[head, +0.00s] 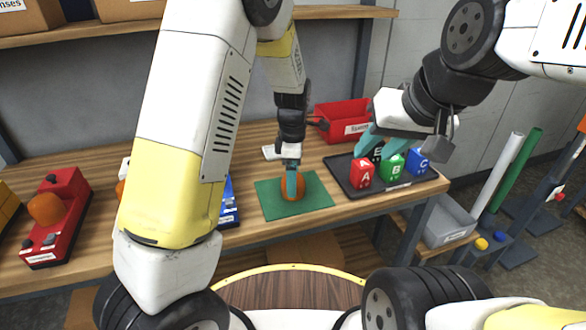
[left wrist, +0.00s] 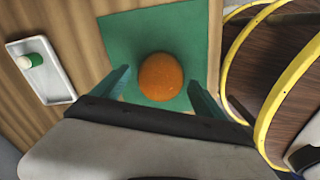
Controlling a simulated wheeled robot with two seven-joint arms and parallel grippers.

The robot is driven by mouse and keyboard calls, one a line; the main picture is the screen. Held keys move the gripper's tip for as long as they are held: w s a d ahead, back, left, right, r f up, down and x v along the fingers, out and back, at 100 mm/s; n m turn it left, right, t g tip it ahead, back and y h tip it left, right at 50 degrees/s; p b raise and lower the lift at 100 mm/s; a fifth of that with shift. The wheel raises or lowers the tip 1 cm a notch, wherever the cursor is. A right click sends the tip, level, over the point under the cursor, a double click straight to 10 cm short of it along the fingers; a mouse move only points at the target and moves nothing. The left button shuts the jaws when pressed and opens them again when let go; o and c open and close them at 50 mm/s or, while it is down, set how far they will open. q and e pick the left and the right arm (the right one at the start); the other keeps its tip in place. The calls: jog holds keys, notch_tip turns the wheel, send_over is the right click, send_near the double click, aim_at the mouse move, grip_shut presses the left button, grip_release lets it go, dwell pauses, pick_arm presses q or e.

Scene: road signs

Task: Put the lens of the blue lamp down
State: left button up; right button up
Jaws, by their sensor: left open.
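The orange lens (head: 293,187) rests on the green mat (head: 268,207) on the bench. My left gripper (head: 291,180) is just above it, with fingers at its sides. In the left wrist view the lens (left wrist: 160,76) shows as a round orange dome between the two open teal fingers of my left gripper (left wrist: 162,88), with gaps beside it. The blue lamp body (head: 231,203) stands left of the mat, mostly hidden behind my left arm. My right gripper (head: 386,146) is over the lettered blocks, its teal fingers apart.
A black tray (head: 398,188) holds red, green, blue and black lettered blocks. A red lamp (head: 70,192) with an orange lens stands at the left. A red bin (head: 340,118) is at the back. A small white tray (left wrist: 56,88) holds a green-and-white item. A grey bin (head: 447,222) sits low right.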

pick_arm(q)
notch_tip(320, 180, up, 10)
jog(key=s+a+r+m+t, duration=0.2)
jog(key=s+a+r+m, duration=0.2)
jog(key=s+m, duration=0.2)
jog(key=s+a+r+m+t+h, duration=0.1)
jog(key=s+a+r+m+t, duration=0.1)
jog(key=s+a+r+m, duration=0.2)
jog(key=s+a+r+m+t+h, duration=0.1)
jog(key=s+a+r+m, duration=0.3)
jog(key=s, duration=0.6)
jog(key=a+m+t, duration=0.1)
jog(key=a+m, duration=0.1)
jog(key=m, duration=0.1)
jog(key=shift+s+r+m, duration=0.35)
jog(key=shift+m, duration=0.05)
